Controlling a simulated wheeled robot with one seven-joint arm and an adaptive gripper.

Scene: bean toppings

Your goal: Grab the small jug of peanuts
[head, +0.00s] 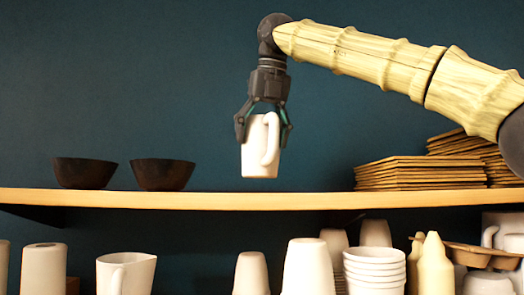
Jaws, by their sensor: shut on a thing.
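The wooden shelf (240,201) carries two dark bowls (84,173) on the left and stacked brown trays (415,174) on the right. Below it stand a white pitcher (125,275), several upturned cups (308,268) and pale bottles (434,268). The shelf's middle is clear.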

